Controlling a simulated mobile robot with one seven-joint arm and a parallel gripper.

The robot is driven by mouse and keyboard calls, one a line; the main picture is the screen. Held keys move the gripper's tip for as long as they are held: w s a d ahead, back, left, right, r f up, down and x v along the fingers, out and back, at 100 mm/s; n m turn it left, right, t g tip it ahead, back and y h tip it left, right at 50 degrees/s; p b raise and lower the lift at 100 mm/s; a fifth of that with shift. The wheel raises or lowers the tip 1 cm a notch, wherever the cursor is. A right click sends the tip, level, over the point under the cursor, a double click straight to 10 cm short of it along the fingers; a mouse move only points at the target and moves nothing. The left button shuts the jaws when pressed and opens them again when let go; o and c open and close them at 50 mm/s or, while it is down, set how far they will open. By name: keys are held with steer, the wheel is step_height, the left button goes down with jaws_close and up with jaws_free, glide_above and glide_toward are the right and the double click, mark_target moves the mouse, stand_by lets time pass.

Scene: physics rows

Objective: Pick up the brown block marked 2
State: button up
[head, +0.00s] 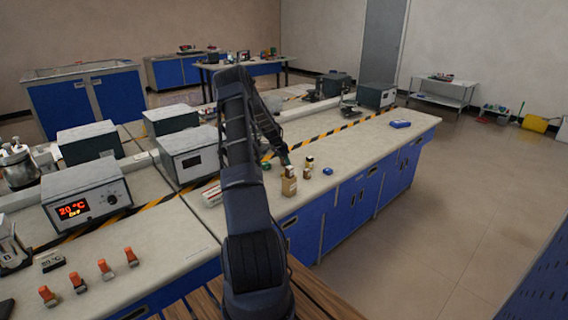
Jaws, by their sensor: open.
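A brown block (289,186) stands upright on the light bench top, near its front edge, just right of my arm. Its mark is too small to read. My gripper (286,160) points down just above and behind the block in the picture. Its jaws are open and I see nothing between them. Whether the fingertips touch the block cannot be told at this size. My own arm hides part of the bench to the left of the block.
Small items (307,172) and a blue-green piece (327,171) stand close right of the block. A red-and-white item (211,196) lies left of my arm. A blue box (400,124) lies farther right, with bare bench between.

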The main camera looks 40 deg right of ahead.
steer(key=c, duration=1.1)
steer(key=shift+o, duration=0.2)
steer(key=shift+r, duration=0.1)
